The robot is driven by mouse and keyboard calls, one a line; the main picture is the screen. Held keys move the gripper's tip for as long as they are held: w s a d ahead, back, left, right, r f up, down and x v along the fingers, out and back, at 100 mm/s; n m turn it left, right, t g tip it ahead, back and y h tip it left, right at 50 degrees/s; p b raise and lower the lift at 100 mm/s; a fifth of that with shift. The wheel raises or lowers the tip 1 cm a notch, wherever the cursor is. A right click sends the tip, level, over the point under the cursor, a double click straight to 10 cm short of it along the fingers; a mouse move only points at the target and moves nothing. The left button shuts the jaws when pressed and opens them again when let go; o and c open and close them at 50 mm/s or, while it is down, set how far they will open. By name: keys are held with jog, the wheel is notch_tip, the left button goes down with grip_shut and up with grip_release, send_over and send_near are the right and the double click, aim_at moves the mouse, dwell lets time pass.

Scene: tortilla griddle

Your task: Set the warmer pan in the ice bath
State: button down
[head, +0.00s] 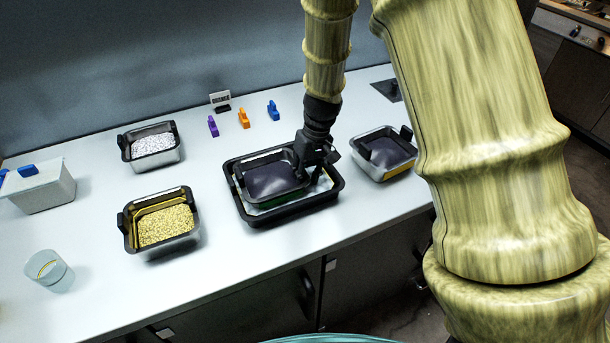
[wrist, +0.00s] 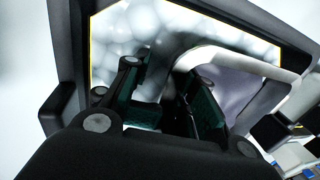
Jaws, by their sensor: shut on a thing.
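A pan with a dark purple-grey filling (head: 272,180) is inside the outline of a larger black-rimmed tray (head: 295,213), the ice bath. A green mark shows on the pan's front side. My gripper (head: 318,168) is shut on the pan's right end, apparently its black handle. In the wrist view the fingers (wrist: 163,98) hide most of that grip. The pan's filling (wrist: 228,88) is at right there, with pale icy lumps (wrist: 155,38) in the bath beside it. I cannot tell whether the pan rests on the ice. A similar pan with a yellow mark (head: 385,155) stands to the right.
A pan of white bits (head: 153,145) and a pan of yellow grains (head: 164,225) stand left of the bath. A white box (head: 42,190) and a clear cup (head: 50,268) are at far left. Purple, orange (head: 244,119) and blue clips stand behind. The counter front is clear.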

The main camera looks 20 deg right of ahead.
jog(key=c, duration=0.8)
grip_release()
jog(key=shift+o, duration=0.2)
notch_tip(320, 180, up, 12)
jog(key=d+b, duration=0.1)
jog(key=d, duration=0.1)
jog(key=shift+d, duration=0.15)
